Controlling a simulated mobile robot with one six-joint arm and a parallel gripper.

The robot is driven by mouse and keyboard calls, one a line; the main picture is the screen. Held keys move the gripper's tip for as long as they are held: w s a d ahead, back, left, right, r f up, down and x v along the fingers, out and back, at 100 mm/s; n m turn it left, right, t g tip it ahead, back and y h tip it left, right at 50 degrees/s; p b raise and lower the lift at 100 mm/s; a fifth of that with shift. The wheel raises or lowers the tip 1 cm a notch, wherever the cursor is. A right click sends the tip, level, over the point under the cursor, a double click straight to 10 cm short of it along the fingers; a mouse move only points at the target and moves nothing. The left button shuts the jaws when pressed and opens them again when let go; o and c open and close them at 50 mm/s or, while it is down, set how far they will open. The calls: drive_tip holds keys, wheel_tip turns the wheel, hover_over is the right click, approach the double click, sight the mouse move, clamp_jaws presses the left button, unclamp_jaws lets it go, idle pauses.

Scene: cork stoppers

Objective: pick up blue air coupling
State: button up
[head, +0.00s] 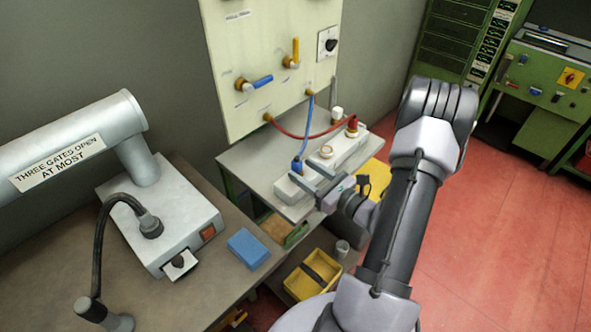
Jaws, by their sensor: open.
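The blue air coupling (297,166) stands at the lower end of a thin blue hose (305,135), on a pale grey block on the small bench below the panel. My gripper (306,176) is open, with its two fingers pointing left toward the coupling. The fingertips are close beside the coupling or around its base; I cannot tell whether they touch it. The fingers partly cover the grey block.
A red hose (310,137) runs from the panel (262,50) to a red coupling (352,122) on a second block behind. A blue block (248,249) lies on the left table. A yellow crate (312,276) stands below. Red floor on the right is clear.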

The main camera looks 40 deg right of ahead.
drive_tip(key=w, duration=0.3)
drive_tip(key=w+a+b, duration=0.1)
drive_tip(key=w, duration=0.1)
drive_tip(key=shift+w, duration=0.4)
drive_tip(key=shift+r, duration=0.1)
clamp_jaws()
